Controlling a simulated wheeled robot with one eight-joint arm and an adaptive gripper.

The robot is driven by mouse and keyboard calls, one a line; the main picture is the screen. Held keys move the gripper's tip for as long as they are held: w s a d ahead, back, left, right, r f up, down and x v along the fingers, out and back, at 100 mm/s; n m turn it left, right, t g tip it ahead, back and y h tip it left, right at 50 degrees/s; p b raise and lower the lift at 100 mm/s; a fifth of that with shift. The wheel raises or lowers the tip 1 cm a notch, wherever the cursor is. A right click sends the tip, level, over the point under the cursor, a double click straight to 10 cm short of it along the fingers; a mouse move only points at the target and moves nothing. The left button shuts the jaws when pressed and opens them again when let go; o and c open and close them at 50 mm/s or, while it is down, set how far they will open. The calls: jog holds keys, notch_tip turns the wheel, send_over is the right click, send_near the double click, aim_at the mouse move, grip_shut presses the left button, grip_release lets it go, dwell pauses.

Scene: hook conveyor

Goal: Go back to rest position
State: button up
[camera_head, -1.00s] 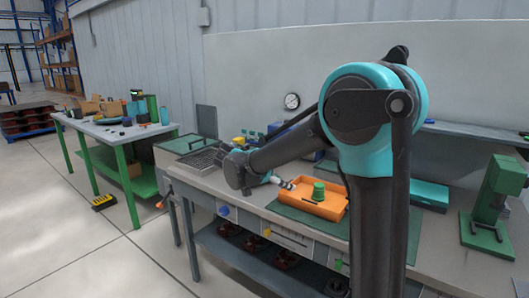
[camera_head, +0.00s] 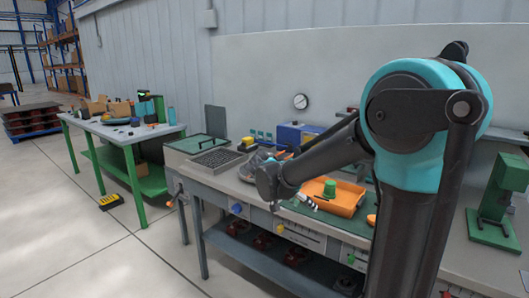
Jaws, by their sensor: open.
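My arm rises in the right half of the head view, with a teal joint at its top. Its forearm reaches left and down over the workbench (camera_head: 222,183). My gripper (camera_head: 312,205) shows small beyond the wrist, by the left edge of an orange tray (camera_head: 348,207). A green cylindrical piece (camera_head: 329,188) stands in the tray. The jaws look empty and open, but their tips are small. Whether the gripper touches the tray cannot be told.
A blue box (camera_head: 290,135) and a dark grid tray (camera_head: 217,159) sit at the bench's back left. A green device (camera_head: 496,205) stands at the right.

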jog(key=s+d+f+n+y, duration=0.3)
jog(key=s+f, duration=0.4)
jog(key=s, duration=0.3)
jog(key=s+d+f+n+y, duration=0.3)
jog(key=s+f+n+y, duration=0.1)
jog(key=s, duration=0.5)
notch_tip(320, 180, down, 3)
jog(key=shift+s+r+n, duration=0.1)
jog(key=shift+s+n, duration=0.25)
jog(key=shift+n, duration=0.25)
